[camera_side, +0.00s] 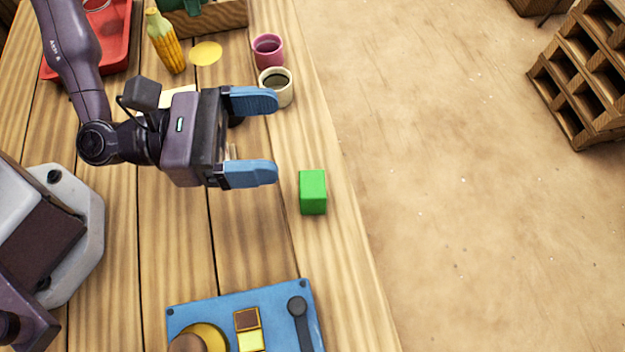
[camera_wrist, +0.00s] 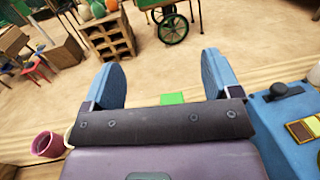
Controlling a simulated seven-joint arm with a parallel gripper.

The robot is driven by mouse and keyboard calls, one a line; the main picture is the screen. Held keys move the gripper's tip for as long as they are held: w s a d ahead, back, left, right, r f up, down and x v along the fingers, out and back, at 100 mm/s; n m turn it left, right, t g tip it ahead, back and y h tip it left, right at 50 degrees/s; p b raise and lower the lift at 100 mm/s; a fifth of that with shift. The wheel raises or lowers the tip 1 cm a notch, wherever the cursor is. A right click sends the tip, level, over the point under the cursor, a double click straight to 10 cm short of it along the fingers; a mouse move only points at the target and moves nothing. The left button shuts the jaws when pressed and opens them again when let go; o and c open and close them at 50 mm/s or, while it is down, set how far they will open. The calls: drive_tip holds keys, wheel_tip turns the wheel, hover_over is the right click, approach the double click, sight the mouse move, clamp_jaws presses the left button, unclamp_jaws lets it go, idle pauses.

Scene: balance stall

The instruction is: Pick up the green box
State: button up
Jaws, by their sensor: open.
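The green box (camera_side: 312,192) stands upright on the wooden table near its right edge in the side view. In the wrist view only the top of the green box (camera_wrist: 172,98) shows, just beyond the dark bar of my gripper and between the fingers. My gripper (camera_side: 252,136) has two blue fingers spread wide apart, with nothing between them. It hangs above the table, up and to the left of the box in the side view. Its fingers (camera_wrist: 160,80) point out toward the table edge in the wrist view.
A blue panel (camera_side: 180,316) with a dark lever lies at the front. A cream cup (camera_side: 287,92) and a pink cup (camera_side: 268,48) stand behind my gripper. A yellow bottle (camera_side: 165,44), a red tray (camera_side: 116,52) and a wooden crate (camera_side: 225,17) are farther back. Bare table surrounds the box.

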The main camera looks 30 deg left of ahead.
approach(324, 183)
drive_tip(key=shift+w+d+f, duration=0.3)
drive_tip(key=shift+d, duration=0.25)
drive_tip(key=shift+w+d+f, duration=0.25)
drive_tip(key=shift+d+f, duration=0.05)
drive_tip(key=shift+d, duration=0.2)
drive_tip(key=shift+x, duration=0.8)
drive_tip(key=shift+r+x, duration=0.2)
drive_tip(key=shift+x, duration=2.8)
drive_tip(key=shift+w, duration=0.1)
drive_tip(key=shift+c, duration=0.2)
drive_tip(key=c, duration=1)
